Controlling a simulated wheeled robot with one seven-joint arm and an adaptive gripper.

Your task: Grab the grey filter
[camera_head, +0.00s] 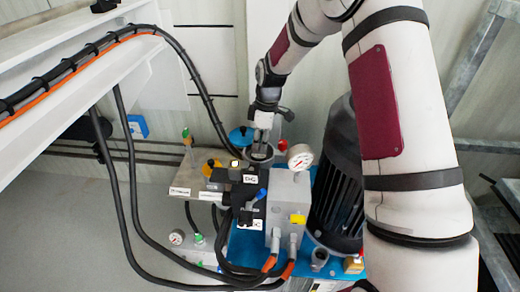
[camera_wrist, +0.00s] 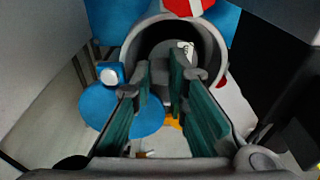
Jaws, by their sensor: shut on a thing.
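My gripper (camera_head: 263,134) points down at the top of the pump block in the head view, over a round grey cup (camera_head: 260,153). In the wrist view, my gripper (camera_wrist: 162,76) has its two green-padded fingers reaching to the cup's open mouth, and the cup's pale rim (camera_wrist: 213,48) shows around a dark inside. The grey filter (camera_wrist: 163,70) shows as a grey piece between the fingertips, and my gripper is shut on it. The fingers hide much of it, and its lower part cannot be seen.
A pressure gauge (camera_head: 300,157) stands close right of the cup, with a dark ribbed motor (camera_head: 340,180) beyond it. A blue round cap (camera_head: 241,136) is close on the left. Black hoses (camera_head: 125,190) hang at the left.

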